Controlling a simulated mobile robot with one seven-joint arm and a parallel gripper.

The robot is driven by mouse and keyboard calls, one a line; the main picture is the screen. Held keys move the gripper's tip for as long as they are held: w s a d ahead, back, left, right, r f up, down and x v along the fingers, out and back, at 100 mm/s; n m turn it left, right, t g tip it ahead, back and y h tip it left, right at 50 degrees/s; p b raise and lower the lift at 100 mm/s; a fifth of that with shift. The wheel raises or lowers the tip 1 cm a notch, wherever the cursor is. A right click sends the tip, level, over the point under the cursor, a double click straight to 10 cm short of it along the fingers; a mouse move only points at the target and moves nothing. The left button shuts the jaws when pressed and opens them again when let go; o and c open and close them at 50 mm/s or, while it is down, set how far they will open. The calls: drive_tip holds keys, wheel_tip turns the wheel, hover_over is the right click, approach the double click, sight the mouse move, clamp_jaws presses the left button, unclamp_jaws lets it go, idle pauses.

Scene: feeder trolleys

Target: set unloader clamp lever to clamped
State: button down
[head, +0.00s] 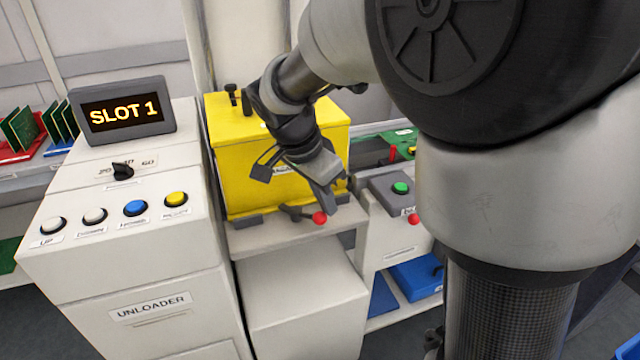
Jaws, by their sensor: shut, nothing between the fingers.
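The unloader clamp lever, with a red ball knob (320,218) and a dark arm, sits at the front edge of the ledge below the yellow box (232,170). The lever's arm points to the right, towards the knob. My gripper (326,200) is shut and empty, pointing down just above the red knob. I cannot tell if the fingertips touch the knob. My gripper and arm hide part of the yellow box's front and its label.
The unloader cabinet (150,265) stands left, with several buttons, a black rotary switch (122,170) and a display (124,112) reading "SLOT 1". A grey box with a green button (401,188) and another red knob (413,219) are close on the right. Blue bins (415,280) sit lower right.

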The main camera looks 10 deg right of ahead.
sight(322, 220)
drive_tip(key=s+a+m, duration=0.1)
drive_tip(key=m, duration=0.1)
drive_tip(key=s+a+m+g, duration=0.1)
drive_tip(key=m, duration=0.1)
drive_tip(key=shift+a+m+g+h, duration=0.1)
drive_tip(key=shift+m+g+h, duration=0.2)
drive_tip(key=shift+m, duration=0.1)
drive_tip(key=shift+s+a, duration=0.25)
drive_tip(key=shift+a, duration=0.15)
idle(0.3)
